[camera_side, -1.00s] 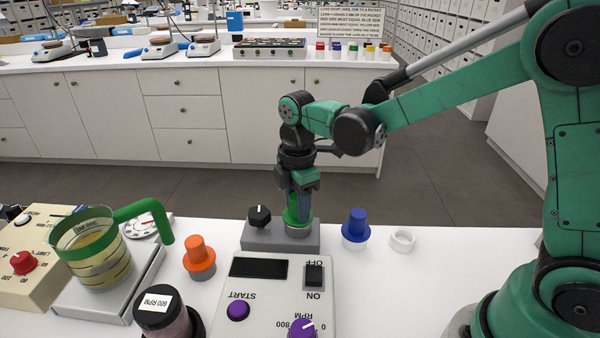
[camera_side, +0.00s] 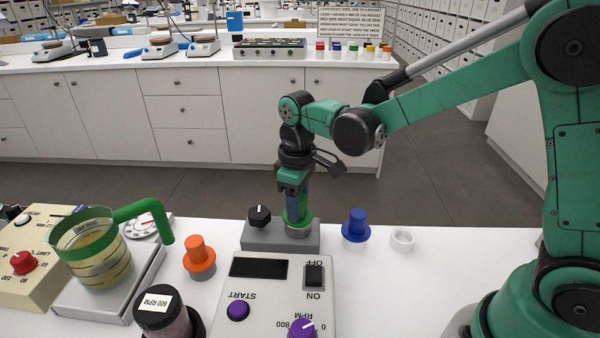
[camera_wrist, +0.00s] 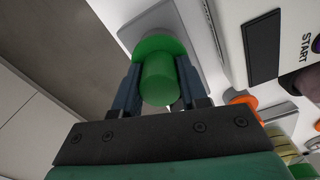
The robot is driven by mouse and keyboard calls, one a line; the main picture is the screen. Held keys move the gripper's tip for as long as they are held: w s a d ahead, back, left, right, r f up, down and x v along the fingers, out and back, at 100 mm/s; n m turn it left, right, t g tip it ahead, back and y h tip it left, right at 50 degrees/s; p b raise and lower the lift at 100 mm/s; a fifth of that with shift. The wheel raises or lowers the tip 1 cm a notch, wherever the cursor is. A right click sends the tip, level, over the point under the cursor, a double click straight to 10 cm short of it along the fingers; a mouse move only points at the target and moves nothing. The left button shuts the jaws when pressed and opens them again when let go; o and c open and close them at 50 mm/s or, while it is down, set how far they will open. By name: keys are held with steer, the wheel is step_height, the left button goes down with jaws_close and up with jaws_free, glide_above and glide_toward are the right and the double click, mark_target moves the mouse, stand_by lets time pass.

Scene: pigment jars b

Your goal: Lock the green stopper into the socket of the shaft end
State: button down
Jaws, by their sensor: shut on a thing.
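The green stopper (camera_side: 290,217) stands upright at the metal shaft end (camera_side: 298,232) on the grey block (camera_side: 262,236). My gripper (camera_side: 298,207) points down from above with its fingers shut on the stopper's knob. In the wrist view the stopper (camera_wrist: 160,78) shows a round knob above a wider flange, with one finger of my gripper (camera_wrist: 158,88) on each side. The socket is hidden beneath the flange, so how deep the stopper sits and whether it is locked cannot be seen.
A black knob (camera_side: 259,216) is close left of the stopper. An orange stopper (camera_side: 197,255), a blue stopper (camera_side: 356,225) and a white ring (camera_side: 402,240) stand nearby. The control box (camera_side: 265,290) is in front, the green-handled jug (camera_side: 95,255) at left. The bench right of the ring is clear.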

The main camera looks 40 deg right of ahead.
steer(key=shift+m, duration=0.6)
steer(key=c, duration=0.8)
jaws_free()
steer(key=shift+m, duration=0.5)
steer(key=shift+o, duration=0.9)
steer(key=shift+m, duration=1.6)
steer(key=o, duration=0.6)
steer(key=shift+c, duration=0.2)
steer(key=shift+r, duration=0.1)
